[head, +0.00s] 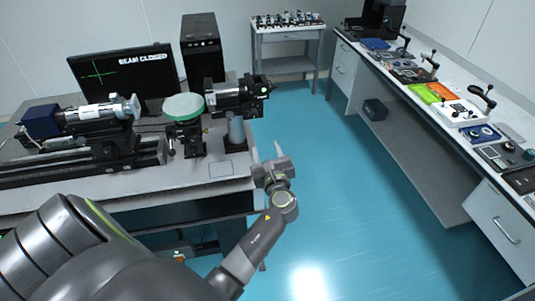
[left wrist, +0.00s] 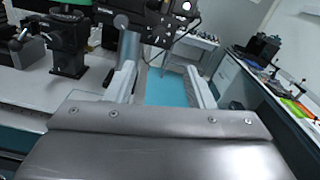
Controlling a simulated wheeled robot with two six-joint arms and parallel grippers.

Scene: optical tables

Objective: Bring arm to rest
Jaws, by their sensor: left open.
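My left gripper (head: 268,158) is at the front right corner of the optical table (head: 215,187), over the gap beside it, with its fingers pointing away. In the left wrist view its two fingers (left wrist: 165,88) stand wide apart with blue floor between them, and nothing is held. A post with a black mounted optic (head: 236,98) stands on the table just behind and left of the gripper. In the wrist view the left finger looks close to that post; I cannot tell the exact gap. My right gripper is not in view.
A round pale green optic (head: 184,107), a laser on a rail (head: 100,110) and a monitor reading "BEAM CLOSED" (head: 125,75) are on the table. A long bench (head: 465,130) with several devices runs along the right. A cart (head: 288,40) stands at the back. The blue floor (head: 345,200) between is clear.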

